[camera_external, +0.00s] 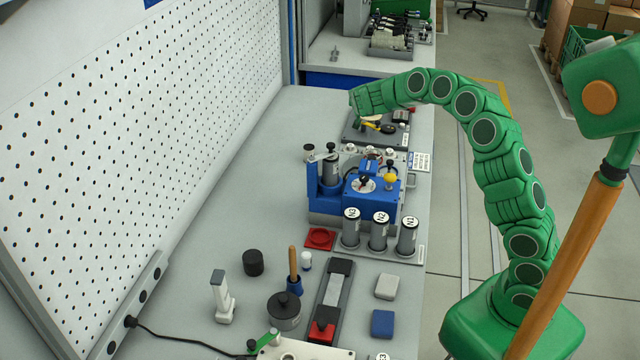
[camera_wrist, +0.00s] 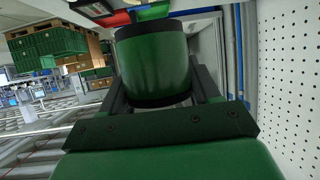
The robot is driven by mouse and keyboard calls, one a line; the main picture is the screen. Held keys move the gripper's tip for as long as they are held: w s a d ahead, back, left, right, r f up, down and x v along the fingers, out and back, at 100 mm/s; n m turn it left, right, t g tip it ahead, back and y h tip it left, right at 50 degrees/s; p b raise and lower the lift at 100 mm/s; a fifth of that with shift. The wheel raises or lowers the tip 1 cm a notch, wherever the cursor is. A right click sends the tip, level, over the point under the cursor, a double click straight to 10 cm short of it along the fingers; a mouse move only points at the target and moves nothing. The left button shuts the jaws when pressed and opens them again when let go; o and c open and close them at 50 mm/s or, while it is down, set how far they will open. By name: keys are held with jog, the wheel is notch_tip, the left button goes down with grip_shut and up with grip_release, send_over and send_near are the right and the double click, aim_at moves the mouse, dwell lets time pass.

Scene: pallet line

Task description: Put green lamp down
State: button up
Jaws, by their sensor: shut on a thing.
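The green lamp shows in the wrist view as a green cylinder (camera_wrist: 152,60) with dark bands at its top and bottom. My gripper (camera_wrist: 158,92) is shut on it, with one dark finger on each side. In the external view my gripper (camera_external: 354,99) is at the far end of my green arm, above the far part of the grey workbench (camera_external: 205,255). The fingers and the lamp cannot be made out there. Whether the lamp touches anything below is hidden.
A blue fixture (camera_external: 325,200) stands mid-bench, with several labelled cylinders (camera_external: 379,232) in front. A dark tray of tools (camera_external: 365,133) lies behind it. A red square dish (camera_external: 320,238) and a black cylinder (camera_external: 253,262) are nearer.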

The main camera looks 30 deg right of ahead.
jog(key=s+a+f+m+g+h, duration=0.1)
jog(key=s+a+f, duration=0.1)
jog(key=a, duration=0.9)
jog(key=s+a+f+m+g+h, duration=0.1)
jog(key=s+a+f, duration=0.15)
jog(key=a, duration=0.85)
jog(key=s+a+f+m+g+h, duration=0.1)
jog(key=s+a+f, duration=0.1)
jog(key=a, duration=0.9)
jog(key=shift+s+a+f, duration=0.1)
jog(key=shift+f, duration=2.15)
jog(key=shift+s+a+f, duration=0.1)
jog(key=shift+f, duration=2.1)
jog(key=o, duration=1.1)
jog(key=shift+r, duration=0.1)
jog(key=v, duration=1.2)
jog(key=shift+s+d, duration=0.15)
